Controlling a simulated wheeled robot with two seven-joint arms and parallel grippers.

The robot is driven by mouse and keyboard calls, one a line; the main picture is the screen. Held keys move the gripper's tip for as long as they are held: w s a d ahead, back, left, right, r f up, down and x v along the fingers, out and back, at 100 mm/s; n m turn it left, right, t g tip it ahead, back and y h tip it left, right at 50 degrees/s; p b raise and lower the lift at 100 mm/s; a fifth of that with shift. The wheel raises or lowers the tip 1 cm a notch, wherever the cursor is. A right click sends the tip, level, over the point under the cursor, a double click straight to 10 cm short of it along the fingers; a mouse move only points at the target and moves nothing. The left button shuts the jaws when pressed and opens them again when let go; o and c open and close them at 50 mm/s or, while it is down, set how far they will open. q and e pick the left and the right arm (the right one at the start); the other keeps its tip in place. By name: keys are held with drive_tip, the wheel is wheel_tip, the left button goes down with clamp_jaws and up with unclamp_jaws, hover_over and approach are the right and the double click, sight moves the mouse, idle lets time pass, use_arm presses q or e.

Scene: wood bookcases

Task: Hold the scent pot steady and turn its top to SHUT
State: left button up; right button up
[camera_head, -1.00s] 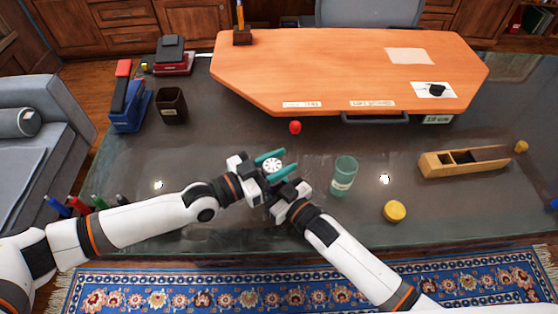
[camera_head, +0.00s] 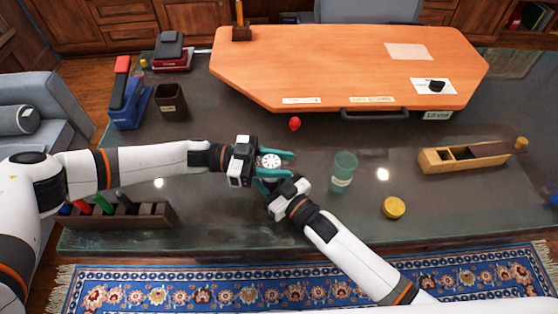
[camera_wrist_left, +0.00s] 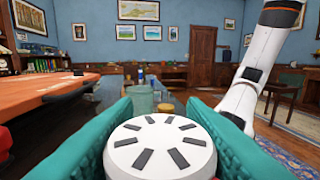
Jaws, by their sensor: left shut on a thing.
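The scent pot's round white top (camera_head: 270,161) with dark radial slots is near the middle of the desk in the head view. My left gripper (camera_head: 274,163) comes in from the left and is shut on the top, one teal finger on each side. The left wrist view shows the top (camera_wrist_left: 160,146) large between the fingers. The pot's body below is hidden by the fingers and cannot be made out. My right gripper (camera_head: 272,186) is just below the left one, close under the top; its fingertips are partly hidden. No SHUT mark is legible.
A red ball (camera_head: 295,124) lies behind. A wooden plane-like box (camera_head: 465,157) is at right. A pen tray (camera_head: 150,215) lies front left, below my left arm.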

use_arm(q)
drive_tip(key=shift+w+a+m+g, duration=0.2)
drive_tip(key=shift+m+g, duration=0.2)
drive_tip(key=shift+g, duration=0.2)
drive_tip(key=o, duration=0.8)
drive_tip(key=shift+o, duration=1)
drive_tip(key=shift+s+d, duration=0.1)
drive_tip(key=shift+s, duration=0.05)
drive_tip(key=v, duration=1.2)
drive_tip(key=shift+r, duration=0.15)
use_arm(e)
drive_tip(key=o, duration=1.2)
